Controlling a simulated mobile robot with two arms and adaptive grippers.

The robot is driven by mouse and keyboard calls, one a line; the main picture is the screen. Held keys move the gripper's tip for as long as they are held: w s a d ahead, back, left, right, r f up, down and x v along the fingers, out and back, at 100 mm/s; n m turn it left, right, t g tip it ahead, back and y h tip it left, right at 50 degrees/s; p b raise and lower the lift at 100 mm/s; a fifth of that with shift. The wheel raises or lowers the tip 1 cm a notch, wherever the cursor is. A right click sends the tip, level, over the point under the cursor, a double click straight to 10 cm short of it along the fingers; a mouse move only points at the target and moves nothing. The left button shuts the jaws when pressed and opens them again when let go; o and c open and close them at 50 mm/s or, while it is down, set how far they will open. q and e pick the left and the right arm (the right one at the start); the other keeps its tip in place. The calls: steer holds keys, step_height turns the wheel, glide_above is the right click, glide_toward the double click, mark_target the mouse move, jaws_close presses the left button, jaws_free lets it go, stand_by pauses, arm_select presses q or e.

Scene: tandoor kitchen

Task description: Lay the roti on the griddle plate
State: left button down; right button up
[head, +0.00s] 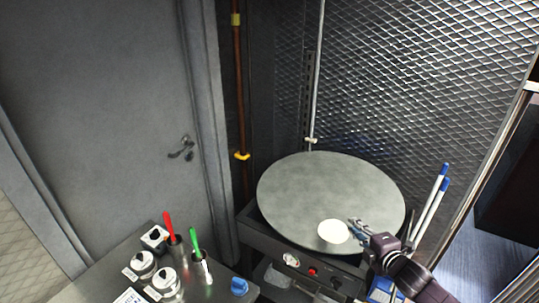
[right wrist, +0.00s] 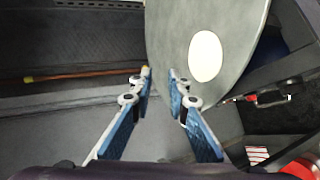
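The roti (head: 334,232) is a pale round disc lying flat on the griddle plate (head: 318,190), near its front edge. The griddle plate is a large grey round disc. In the right wrist view the roti (right wrist: 205,56) lies on the griddle plate (right wrist: 172,40), to the right of my fingertips. My right gripper (head: 358,230) is just right of the roti in the head view. In the right wrist view my right gripper (right wrist: 159,72) has its blue-padded fingers apart, with nothing between them. My left gripper is not in view.
A steel counter (head: 95,285) at lower left holds jars and tools with a red handle (head: 169,224) and a green handle (head: 194,240). White sticks with blue ends (head: 433,200) stand right of the griddle. A mesh wall (head: 430,80) rises behind.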

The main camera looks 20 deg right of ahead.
steer(key=s+a+f+m+g, duration=0.2)
steer(key=s+a+f+m, duration=0.15)
steer(key=s+a, duration=0.25)
steer(key=s+a+f+m+g, duration=0.3)
steer(key=s+a+m, duration=0.15)
steer(key=a, duration=0.25)
steer(key=s+a+r+m+g+y, duration=0.1)
steer(key=s+a+m+g, duration=0.25)
steer(key=s+a, duration=0.4)
steer(key=s+a+r+m+g, duration=0.15)
steer(key=s+a+m, duration=0.25)
steer(key=s, duration=0.6)
step_height(320, 180, down, 36)
steer(key=s+g+b, duration=0.2)
steer(key=b, duration=0.6)
steer(key=s+d+f+b, duration=0.1)
steer(key=s+f+b, duration=0.2)
steer(key=s+f, duration=0.5)
steer(key=s+d+f+b, duration=0.2)
steer(key=s+f+b, duration=0.1)
steer(key=s+f, duration=0.6)
step_height(320, 180, down, 5)
steer(key=shift+d+r+n+g, duration=0.2)
steer(key=shift+n+g, duration=0.15)
steer(key=shift+g, duration=0.05)
